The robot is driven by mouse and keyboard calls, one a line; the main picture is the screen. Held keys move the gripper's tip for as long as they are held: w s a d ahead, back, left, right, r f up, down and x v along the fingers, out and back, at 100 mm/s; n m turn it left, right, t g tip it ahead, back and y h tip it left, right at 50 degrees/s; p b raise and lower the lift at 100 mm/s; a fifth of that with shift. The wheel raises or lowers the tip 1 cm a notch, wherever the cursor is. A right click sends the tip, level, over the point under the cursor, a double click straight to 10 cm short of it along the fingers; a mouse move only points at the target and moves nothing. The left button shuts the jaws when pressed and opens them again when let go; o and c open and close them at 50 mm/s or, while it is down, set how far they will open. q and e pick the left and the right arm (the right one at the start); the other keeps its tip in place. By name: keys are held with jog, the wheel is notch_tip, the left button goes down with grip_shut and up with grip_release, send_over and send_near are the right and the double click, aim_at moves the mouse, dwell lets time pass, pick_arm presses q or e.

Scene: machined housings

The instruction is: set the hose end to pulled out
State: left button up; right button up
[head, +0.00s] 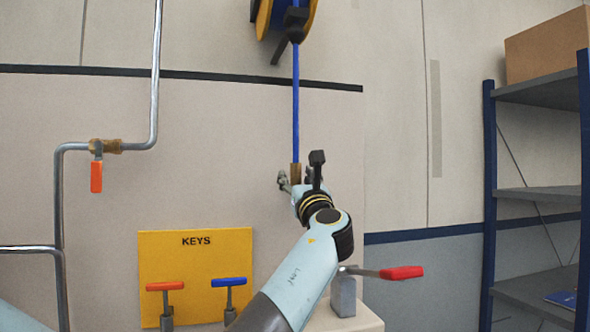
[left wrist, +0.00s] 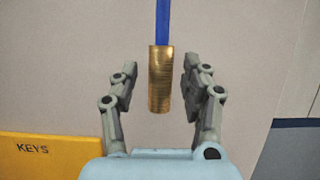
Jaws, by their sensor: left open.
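The hose end is a brass cylinder (head: 295,173) at the bottom of a blue hose (head: 296,105). The hose hangs straight down from a yellow and black reel (head: 283,14) at the top of the head view. My left gripper (head: 298,180) is at the hose end and partly hides it in the head view. In the left wrist view, the brass end (left wrist: 160,80) hangs upright between the two open fingers, with a gap on both sides. My right gripper is not in view.
A yellow KEYS board (head: 195,275) with an orange-handled and a blue-handled key is at lower left. A red-handled lever (head: 400,272) sits right of my left arm. A pipe valve with an orange handle (head: 97,175) is at left. Shelves (head: 540,195) stand at right.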

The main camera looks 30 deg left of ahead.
pick_arm(q)
jog(key=shift+x, duration=0.75)
jog(key=shift+w, duration=0.1)
jog(key=c, duration=0.3)
grip_shut()
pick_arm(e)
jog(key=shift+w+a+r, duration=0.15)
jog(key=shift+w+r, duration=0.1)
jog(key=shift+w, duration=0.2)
